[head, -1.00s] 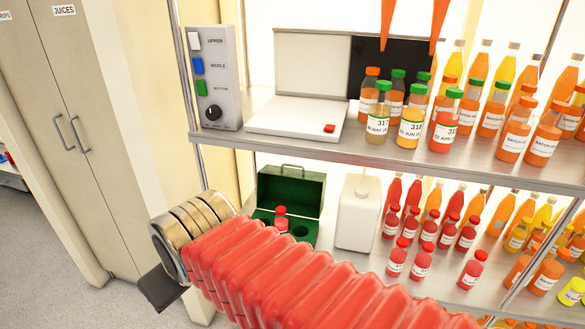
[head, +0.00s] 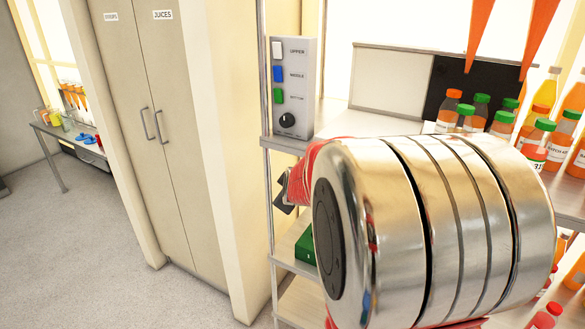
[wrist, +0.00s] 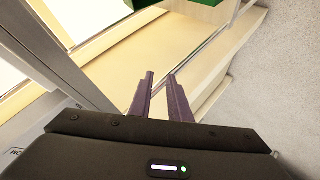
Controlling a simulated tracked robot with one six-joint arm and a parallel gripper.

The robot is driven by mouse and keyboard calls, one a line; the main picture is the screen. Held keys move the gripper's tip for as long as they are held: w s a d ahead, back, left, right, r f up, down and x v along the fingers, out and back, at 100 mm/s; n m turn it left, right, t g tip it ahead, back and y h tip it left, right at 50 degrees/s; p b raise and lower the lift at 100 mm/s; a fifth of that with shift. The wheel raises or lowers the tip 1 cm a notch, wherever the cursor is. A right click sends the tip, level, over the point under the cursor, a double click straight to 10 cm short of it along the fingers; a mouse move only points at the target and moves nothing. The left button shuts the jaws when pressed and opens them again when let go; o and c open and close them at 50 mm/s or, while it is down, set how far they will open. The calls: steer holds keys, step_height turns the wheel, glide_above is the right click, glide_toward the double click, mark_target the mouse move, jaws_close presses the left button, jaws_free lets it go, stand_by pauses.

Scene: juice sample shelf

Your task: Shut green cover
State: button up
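The green box (head: 305,246) on the lower shelf shows only as a small strip in the head view, mostly hidden behind my arm. Its cover cannot be made out now. A green piece, likely of the same box, shows at the top edge of the wrist view (wrist: 190,12). My gripper (wrist: 161,75) has its two dark fingers apart with nothing between them, below and short of the green piece. In the head view only a dark part of my gripper's end shows at the left shelf post.
A panel (head: 293,88) with white, blue and green switches and a knob stands on the upper shelf. Green-capped bottles (head: 537,140) crowd the right. A tall cabinet (head: 150,130) stands left. The floor (head: 90,240) there is clear.

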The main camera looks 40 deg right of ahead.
steer(key=s+d+f+n+h, duration=0.1)
steer(key=d+f, duration=0.3)
steer(key=d, duration=0.5)
steer(key=s+d+f+n+t+h, duration=0.1)
steer(key=d+f, duration=0.4)
steer(key=d, duration=0.5)
steer(key=s+d+f+n+h, duration=0.1)
steer(key=d+f+n+h, duration=0.1)
steer(key=d, duration=0.7)
step_height(320, 180, down, 3)
steer(key=shift+s+d+r+h, duration=0.25)
steer(key=shift+s+h, duration=0.1)
steer(key=shift+h, duration=0.25)
steer(key=shift+x, duration=6.95)
steer(key=shift+w+a+r, duration=0.1)
steer(key=shift+w+a, duration=0.05)
steer(key=shift+c, duration=0.3)
jaws_close()
